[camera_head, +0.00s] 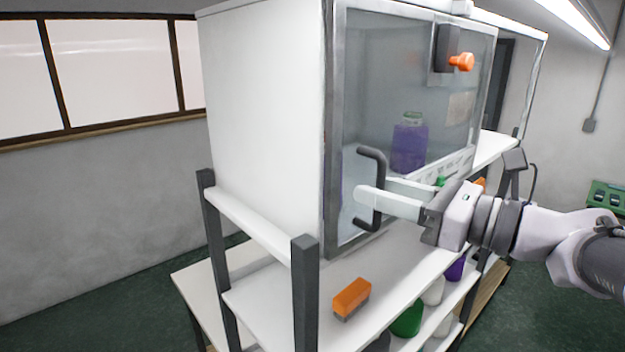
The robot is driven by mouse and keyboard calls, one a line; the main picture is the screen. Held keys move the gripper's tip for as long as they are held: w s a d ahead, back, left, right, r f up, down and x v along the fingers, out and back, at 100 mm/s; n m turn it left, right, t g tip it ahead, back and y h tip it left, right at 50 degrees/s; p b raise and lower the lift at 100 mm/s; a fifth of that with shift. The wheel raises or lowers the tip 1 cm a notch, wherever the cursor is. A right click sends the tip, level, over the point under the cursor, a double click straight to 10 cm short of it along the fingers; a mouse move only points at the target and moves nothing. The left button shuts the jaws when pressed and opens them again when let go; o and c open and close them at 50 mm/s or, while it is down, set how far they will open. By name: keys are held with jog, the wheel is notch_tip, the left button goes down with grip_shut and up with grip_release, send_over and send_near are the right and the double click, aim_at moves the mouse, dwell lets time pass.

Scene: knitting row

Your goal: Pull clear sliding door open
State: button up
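The clear sliding door (395,75) is a transparent panel in a grey frame on the front of the white cabinet. A dark C-shaped handle (374,160) stands out from its lower left part. My gripper (375,189) reaches in from the right at the handle, its two pale fingers apart. The near finger crosses in front of the handle's bar. The far finger's tip appears hidden behind the bar, so the bar looks to lie between the fingers. I cannot tell whether either finger touches it. A purple container (409,146) shows through the panel.
An orange knob (461,62) on a dark mount is at the door's upper right. An orange-topped block (351,298) lies on the white shelf (262,303) below. Dark posts (305,300) stand at the shelf's left. Coloured cones and spools are lower down. Floor at left is clear.

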jog(key=shift+w, duration=0.3)
jog(key=shift+s+a, duration=0.1)
jog(key=shift+s, duration=0.1)
jog(key=shift+c, duration=0.6)
grip_shut()
dwell(0.4)
